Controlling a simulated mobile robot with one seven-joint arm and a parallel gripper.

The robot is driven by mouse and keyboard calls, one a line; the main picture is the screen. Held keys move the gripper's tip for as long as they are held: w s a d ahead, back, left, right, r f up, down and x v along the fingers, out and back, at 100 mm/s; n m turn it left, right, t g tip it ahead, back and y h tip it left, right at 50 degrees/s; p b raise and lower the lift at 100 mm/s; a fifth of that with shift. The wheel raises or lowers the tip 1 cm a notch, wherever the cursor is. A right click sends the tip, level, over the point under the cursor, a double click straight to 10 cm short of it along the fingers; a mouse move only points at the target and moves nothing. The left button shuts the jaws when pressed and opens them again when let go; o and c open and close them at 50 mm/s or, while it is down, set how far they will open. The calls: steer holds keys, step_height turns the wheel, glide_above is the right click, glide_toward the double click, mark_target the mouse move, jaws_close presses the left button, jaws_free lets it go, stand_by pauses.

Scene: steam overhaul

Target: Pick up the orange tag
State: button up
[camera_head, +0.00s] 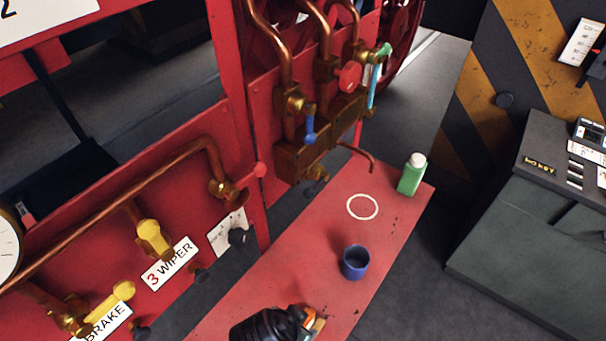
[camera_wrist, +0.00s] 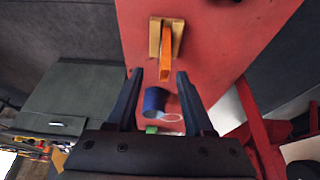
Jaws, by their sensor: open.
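The orange tag (camera_wrist: 165,62) is a narrow upright-looking strip at a tan block (camera_wrist: 155,38) on the red bench top, in the upper middle of the wrist view. In the head view a bit of the orange tag (camera_head: 318,325) shows at the bottom edge, partly hidden by my gripper (camera_head: 300,318). In the wrist view my gripper (camera_wrist: 160,73) is open, with its two dark fingers apart and nothing held between them. The tag's near end lies between the fingertips in the picture; I cannot tell the height gap.
A blue cup (camera_head: 355,263), a white ring mark (camera_head: 362,207) and a green bottle (camera_head: 411,175) are farther along the red bench (camera_head: 310,245). Copper pipes and valves (camera_head: 310,150) stand along its left side. A dark case (camera_head: 545,215) stands at right.

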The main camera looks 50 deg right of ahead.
steer(key=x, duration=0.4)
steer(key=shift+w, duration=0.25)
steer(key=shift+s+f, duration=0.1)
steer(key=shift+f, duration=0.1)
steer(key=x, duration=0.1)
steer(key=p+x, duration=0.1)
steer(key=x, duration=0.1)
steer(key=shift+w+f, duration=0.3)
steer(key=shift+f, duration=0.1)
steer(key=shift+d+f, duration=0.2)
steer(key=shift+f, duration=0.45)
jaws_close()
